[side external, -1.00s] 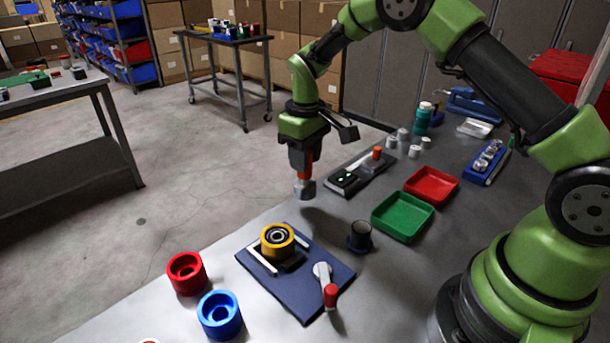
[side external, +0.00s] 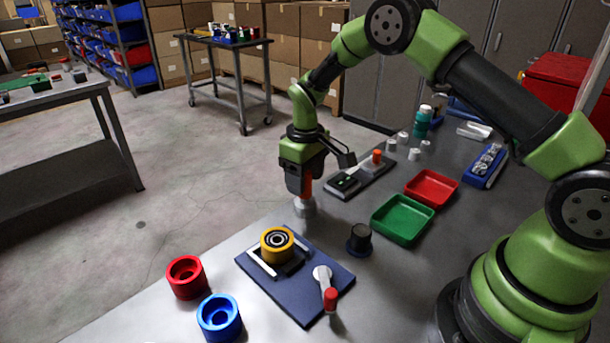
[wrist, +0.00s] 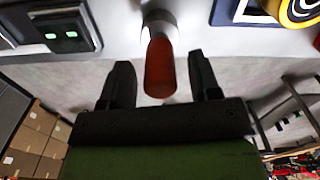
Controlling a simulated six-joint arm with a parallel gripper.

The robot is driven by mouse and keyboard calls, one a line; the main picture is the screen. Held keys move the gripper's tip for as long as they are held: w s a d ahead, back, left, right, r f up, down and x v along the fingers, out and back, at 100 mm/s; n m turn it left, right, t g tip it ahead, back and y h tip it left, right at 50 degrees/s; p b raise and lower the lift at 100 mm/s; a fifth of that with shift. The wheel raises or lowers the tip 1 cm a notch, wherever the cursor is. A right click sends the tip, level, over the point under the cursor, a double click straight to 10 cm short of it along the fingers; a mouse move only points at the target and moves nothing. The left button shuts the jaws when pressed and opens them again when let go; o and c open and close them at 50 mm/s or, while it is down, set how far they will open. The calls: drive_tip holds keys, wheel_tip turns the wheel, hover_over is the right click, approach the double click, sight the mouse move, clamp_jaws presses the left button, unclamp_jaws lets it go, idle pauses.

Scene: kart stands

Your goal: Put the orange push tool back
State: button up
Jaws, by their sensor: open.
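The orange push tool (side external: 305,208) has a grey cylindrical foot and an orange-red handle. It stands upright at the table's far-left edge in the side view. In the wrist view its handle (wrist: 160,68) points toward my gripper (wrist: 161,82). My gripper (side external: 305,187) is open above the foot, with one finger on each side of the handle and a visible gap at both. A dark round cup-like piece (side external: 359,240) stands on the table to the right of the tool; whether it is a holder I cannot tell.
A blue plate (side external: 305,290) carries a yellow ring part (side external: 277,244) and a red-knobbed lever (side external: 330,299). Red (side external: 186,278) and blue (side external: 219,317) cups stand at left. Green (side external: 402,219) and red (side external: 431,188) trays lie at right. A control box (side external: 345,182) is behind the tool.

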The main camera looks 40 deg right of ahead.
drive_tip(key=shift+r, duration=0.1)
drive_tip(key=s+a+r+m+t, duration=0.1)
drive_tip(key=s+r, duration=0.1)
drive_tip(key=r, duration=0.7)
drive_tip(key=s+r+t, duration=0.1)
drive_tip(key=s+r, duration=0.1)
drive_tip(key=r, duration=0.8)
drive_tip(key=s+a+r+m+t+y, duration=0.1)
drive_tip(key=s+a+r+m+t, duration=0.1)
drive_tip(key=s, duration=0.8)
drive_tip(key=s+a+r+m+t+y, duration=0.1)
drive_tip(key=s+r+m+t, duration=0.1)
drive_tip(key=s, duration=0.9)
drive_tip(key=shift+a+r+m+t, duration=0.4)
drive_tip(key=shift+r+t, duration=0.1)
drive_tip(key=shift+t, duration=0.1)
